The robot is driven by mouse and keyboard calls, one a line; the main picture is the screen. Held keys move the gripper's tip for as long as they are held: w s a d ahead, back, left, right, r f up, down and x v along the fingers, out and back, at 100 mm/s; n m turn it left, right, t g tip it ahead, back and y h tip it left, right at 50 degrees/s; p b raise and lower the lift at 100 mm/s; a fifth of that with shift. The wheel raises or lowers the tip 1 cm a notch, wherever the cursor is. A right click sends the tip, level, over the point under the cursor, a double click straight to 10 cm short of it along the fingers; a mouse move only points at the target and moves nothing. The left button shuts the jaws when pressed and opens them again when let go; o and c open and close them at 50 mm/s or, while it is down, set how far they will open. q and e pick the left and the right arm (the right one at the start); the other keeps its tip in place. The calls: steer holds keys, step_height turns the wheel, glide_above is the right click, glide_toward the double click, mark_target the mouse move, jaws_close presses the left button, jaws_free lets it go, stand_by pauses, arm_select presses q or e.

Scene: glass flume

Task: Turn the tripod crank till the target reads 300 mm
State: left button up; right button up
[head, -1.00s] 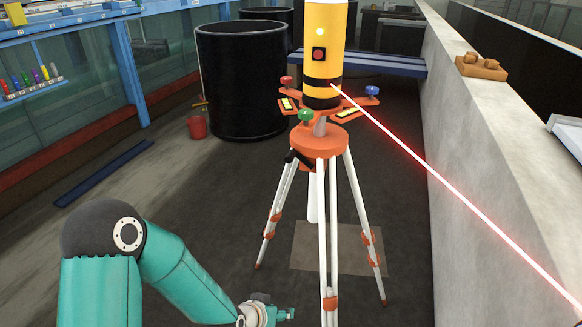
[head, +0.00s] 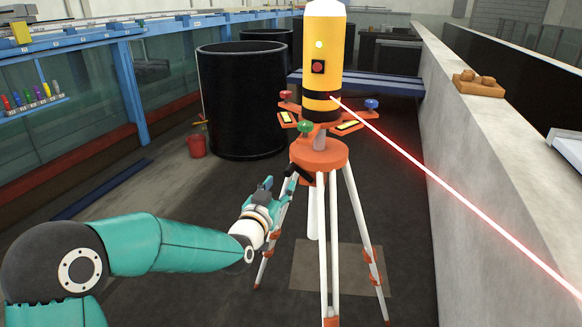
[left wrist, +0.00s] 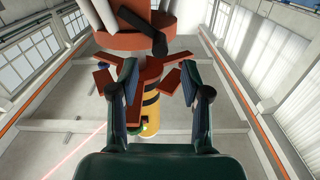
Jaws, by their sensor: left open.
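The tripod (head: 320,155) has an orange head and white legs, and carries a yellow laser level (head: 323,60). A black crank (head: 300,172) sticks out from the left of the tripod head; in the left wrist view the black crank (left wrist: 143,30) shows at the top, beyond the fingers. My left gripper (head: 277,187) is open and empty, just left of and slightly below the crank; contact cannot be told. In the left wrist view its two fingers (left wrist: 160,82) stand apart, framing the laser. No target or reading is visible. My right gripper is out of view.
A black drum (head: 240,105) and a red bucket (head: 196,146) stand behind left. A concrete wall (head: 480,160) runs along the right. The red beam (head: 450,200) runs from the laser to the lower right.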

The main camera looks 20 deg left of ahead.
mark_target(286, 177)
arm_select(q)
steer(key=w+p, duration=0.2)
steer(key=w, duration=0.6)
steer(key=shift+d, duration=0.15)
